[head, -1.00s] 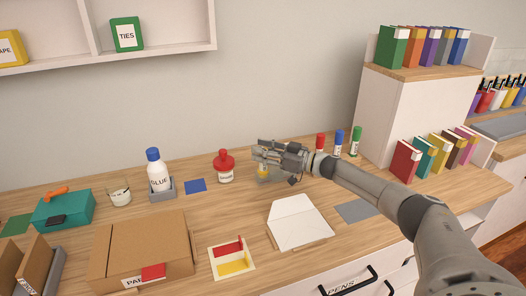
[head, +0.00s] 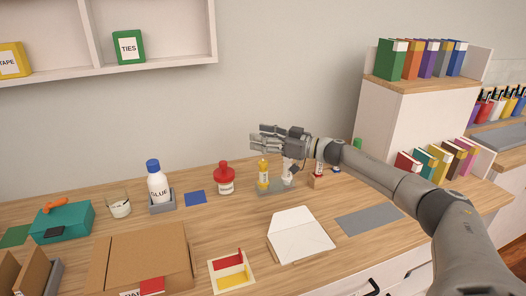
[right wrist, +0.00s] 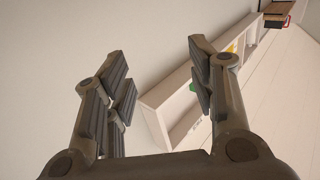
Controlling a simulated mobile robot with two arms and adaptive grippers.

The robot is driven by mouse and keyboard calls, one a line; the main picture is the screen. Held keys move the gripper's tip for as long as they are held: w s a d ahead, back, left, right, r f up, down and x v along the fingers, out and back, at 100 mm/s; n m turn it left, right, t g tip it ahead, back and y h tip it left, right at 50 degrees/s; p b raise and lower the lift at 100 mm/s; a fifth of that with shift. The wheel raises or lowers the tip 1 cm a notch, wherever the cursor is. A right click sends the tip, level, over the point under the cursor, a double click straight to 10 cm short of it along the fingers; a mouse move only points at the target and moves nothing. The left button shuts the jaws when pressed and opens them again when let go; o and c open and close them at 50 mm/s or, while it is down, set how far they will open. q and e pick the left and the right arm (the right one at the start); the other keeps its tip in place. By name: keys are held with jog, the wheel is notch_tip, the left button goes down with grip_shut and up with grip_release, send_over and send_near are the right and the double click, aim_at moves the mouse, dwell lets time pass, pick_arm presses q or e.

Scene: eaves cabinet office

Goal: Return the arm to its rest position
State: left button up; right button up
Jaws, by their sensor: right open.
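My right arm (head: 385,172) reaches in from the right over the worktop. Its gripper (head: 256,140) is open and empty, raised above the yellow-capped bottle (head: 263,175) and the grey holder (head: 272,189) at the back of the worktop. In the right wrist view the two fingers (right wrist: 158,75) stand wide apart with only wall and shelf behind them. My left gripper is not in view.
A red-capped bottle (head: 224,180), a glue bottle (head: 157,185) and a glass (head: 118,205) stand to the left. An open envelope (head: 298,235) and a cardboard box (head: 140,255) lie in front. A white cabinet (head: 415,115) with books stands at right.

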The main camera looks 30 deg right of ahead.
jog(key=shift+r, duration=0.5)
